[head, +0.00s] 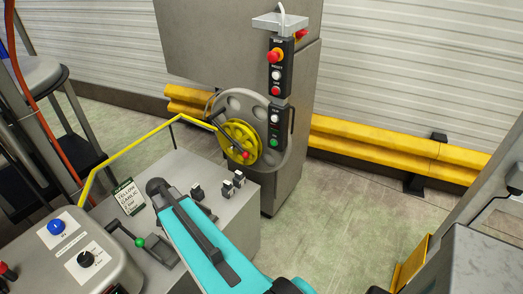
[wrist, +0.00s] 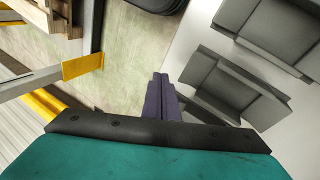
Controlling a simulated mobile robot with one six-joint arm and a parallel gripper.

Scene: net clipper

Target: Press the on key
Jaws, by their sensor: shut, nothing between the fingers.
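No label that I can read for certain marks the on key. A green button (head: 274,142) sits low on the dark control strip of the grey machine, below a white button (head: 275,118). Several small grey key-like blocks (head: 226,188) stand on the grey cabinet top. Two grey blocks show large in the wrist view, the nearer one (wrist: 225,88) just right of my gripper (wrist: 162,82). My gripper's dark fingers are together and empty; touching cannot be judged. My teal arm crosses the cabinet in the head view, where the fingertips are not clear.
A red stop button (head: 274,57) tops the strip. A yellow handwheel (head: 240,144) is left of it. A yellow bent bar (head: 127,158) rises over the cabinet. A blue button (head: 56,227) and black knob (head: 86,259) are front left. Floor at right (head: 350,205) is clear.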

